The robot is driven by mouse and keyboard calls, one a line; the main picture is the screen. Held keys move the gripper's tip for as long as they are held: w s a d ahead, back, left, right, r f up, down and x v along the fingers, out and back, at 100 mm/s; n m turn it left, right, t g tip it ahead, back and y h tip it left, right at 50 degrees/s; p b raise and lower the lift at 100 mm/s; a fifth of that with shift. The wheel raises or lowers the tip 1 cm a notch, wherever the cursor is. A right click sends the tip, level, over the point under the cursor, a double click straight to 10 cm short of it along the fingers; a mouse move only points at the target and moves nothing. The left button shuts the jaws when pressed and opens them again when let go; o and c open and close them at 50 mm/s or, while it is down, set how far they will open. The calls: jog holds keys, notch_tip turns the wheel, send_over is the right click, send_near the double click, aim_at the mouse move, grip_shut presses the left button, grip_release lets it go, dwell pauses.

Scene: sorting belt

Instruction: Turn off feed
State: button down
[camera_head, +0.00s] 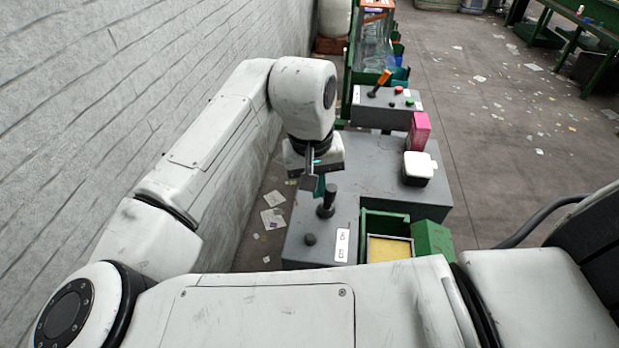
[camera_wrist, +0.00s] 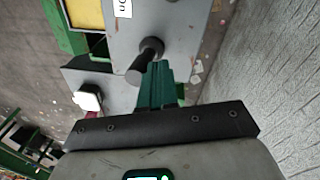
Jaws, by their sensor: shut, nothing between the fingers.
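A dark lever (camera_head: 326,203) stands on a grey control box (camera_head: 300,250), beside a white label (camera_head: 342,245) whose text is too small to read here. In the wrist view the lever (camera_wrist: 146,62) shows as a dark cylinder, and part of the label reads "On" (camera_wrist: 123,8). My gripper (camera_head: 319,186) is above and just behind the lever in the head view. In the wrist view its green fingers (camera_wrist: 158,70) are shut together and empty, their tips close to the lever's right side. I cannot tell whether they touch it.
A dark round knob (camera_head: 310,239) sits near the lever. A green bin with yellow contents (camera_head: 390,249) stands to the right. A pink box (camera_head: 419,131) and a white-topped container (camera_head: 418,166) stand behind. Farther back is another panel with an orange-handled lever (camera_head: 380,82). A wall runs along the left.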

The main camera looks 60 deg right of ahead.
jog(key=shift+s+d+r+p, duration=0.1)
jog(key=shift+s+d+p, duration=0.1)
jog(key=shift+s+p, duration=0.3)
jog(key=shift+s+d+p, duration=0.2)
jog(key=shift+s+p, duration=0.05)
jog(key=shift+s, duration=0.3)
jog(key=shift+s, duration=0.2)
